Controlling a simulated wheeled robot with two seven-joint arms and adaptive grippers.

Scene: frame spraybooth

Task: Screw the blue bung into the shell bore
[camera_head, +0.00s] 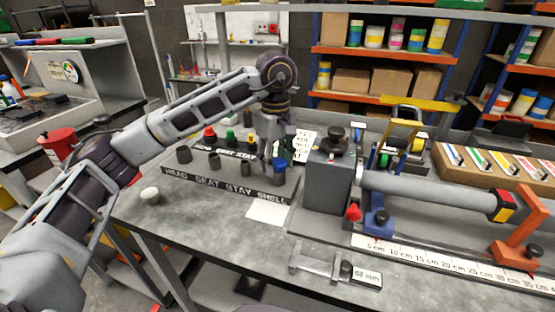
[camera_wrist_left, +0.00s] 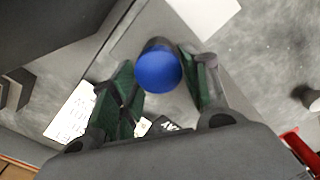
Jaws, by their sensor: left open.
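The blue bung (camera_head: 280,164) sits on top of the dark shell bore (camera_head: 278,179), at the right end of the rack front row above the word SHELL. Whether it is seated or only resting there, I cannot tell. My left gripper (camera_head: 272,142) points down just above and behind it. In the left wrist view the blue bung (camera_wrist_left: 158,69) lies between the spread green-padded fingers of my left gripper (camera_wrist_left: 163,88), with visible gaps on both sides. The bore shows only as a dark edge behind the bung. My right gripper is not in view.
Open dark bores stand left along the labelled rack (camera_head: 222,185). Red (camera_head: 209,133), green (camera_head: 230,135) and yellow bungs stand behind. A grey block (camera_head: 327,182) with a horizontal tube stands close right. A white card (camera_head: 268,211) lies in front; the front left table is mostly clear.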

